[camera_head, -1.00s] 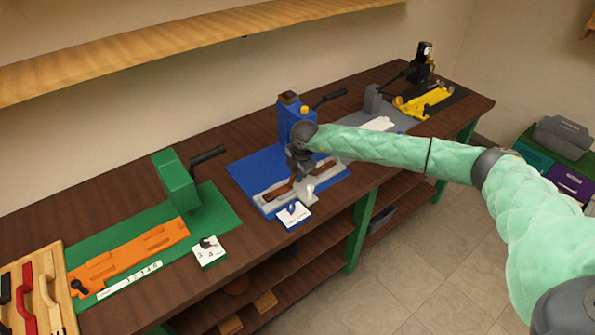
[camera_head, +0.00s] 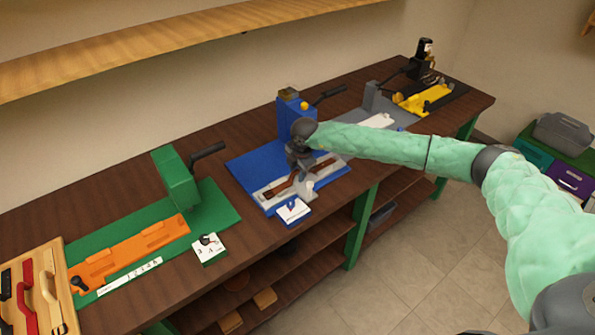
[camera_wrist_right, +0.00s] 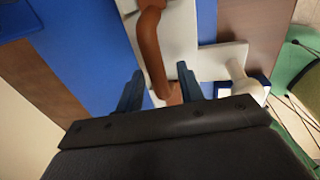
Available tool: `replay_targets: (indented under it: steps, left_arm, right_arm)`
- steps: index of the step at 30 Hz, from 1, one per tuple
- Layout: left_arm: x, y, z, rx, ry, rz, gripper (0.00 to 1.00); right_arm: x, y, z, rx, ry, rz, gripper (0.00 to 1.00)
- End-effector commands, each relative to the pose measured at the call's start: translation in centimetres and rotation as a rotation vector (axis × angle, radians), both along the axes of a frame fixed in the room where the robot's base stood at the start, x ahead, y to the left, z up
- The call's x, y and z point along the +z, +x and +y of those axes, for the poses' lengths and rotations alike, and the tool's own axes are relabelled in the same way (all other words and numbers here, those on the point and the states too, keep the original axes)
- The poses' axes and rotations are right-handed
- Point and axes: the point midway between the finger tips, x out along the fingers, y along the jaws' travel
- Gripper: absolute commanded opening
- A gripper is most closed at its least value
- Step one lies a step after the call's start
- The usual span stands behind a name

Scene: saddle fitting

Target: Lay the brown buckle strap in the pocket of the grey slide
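The brown buckle strap (camera_head: 284,188) lies along the grey slide (camera_head: 268,196) on the blue station, below my right gripper (camera_head: 299,167). Whether it sits fully down in the pocket is too small to tell. In the right wrist view the strap (camera_wrist_right: 153,45) runs over the pale slide (camera_wrist_right: 181,32), and its near end lies between the two blue fingertips of my right gripper (camera_wrist_right: 160,90). The fingers are apart, with a gap beside the strap. My left gripper is out of view.
A blue press with a dark lever (camera_head: 290,115) stands behind the slide. A white card (camera_head: 294,210) is at the bench front. A green station with an orange slide (camera_head: 130,255) is left, a yellow one (camera_head: 423,98) right.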

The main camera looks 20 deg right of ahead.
Motion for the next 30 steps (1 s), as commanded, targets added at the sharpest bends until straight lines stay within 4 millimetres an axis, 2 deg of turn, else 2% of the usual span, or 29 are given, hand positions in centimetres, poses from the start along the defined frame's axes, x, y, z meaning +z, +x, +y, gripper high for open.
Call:
replay_targets:
  steps: [2, 3, 5, 8, 18, 24, 30]
  left_arm:
    - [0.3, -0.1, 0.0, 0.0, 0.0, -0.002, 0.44]
    - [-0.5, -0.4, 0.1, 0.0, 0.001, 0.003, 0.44]
    - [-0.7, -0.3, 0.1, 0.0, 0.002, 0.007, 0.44]
    - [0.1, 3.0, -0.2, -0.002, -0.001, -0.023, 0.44]
    - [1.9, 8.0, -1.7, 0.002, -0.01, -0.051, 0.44]
    - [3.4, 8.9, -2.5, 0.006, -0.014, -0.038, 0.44]
    - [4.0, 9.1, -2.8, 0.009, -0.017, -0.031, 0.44]
  right_arm:
    - [0.4, 0.0, 0.0, 0.0, 0.0, 0.0, 0.38]
    - [0.4, 0.0, 0.0, 0.0, 0.0, -0.001, 0.38]
    - [1.1, -0.1, -0.1, 0.0, 0.002, -0.002, 0.38]
    - [2.4, -0.5, -0.2, 0.0, 0.001, -0.002, 0.38]
    - [8.9, -1.7, -0.6, 0.0, 0.001, -0.004, 0.38]
    - [11.0, -2.1, -0.7, 0.0, 0.0, -0.001, 0.38]
    - [11.9, -2.2, -0.8, 0.0, 0.0, 0.0, 0.38]
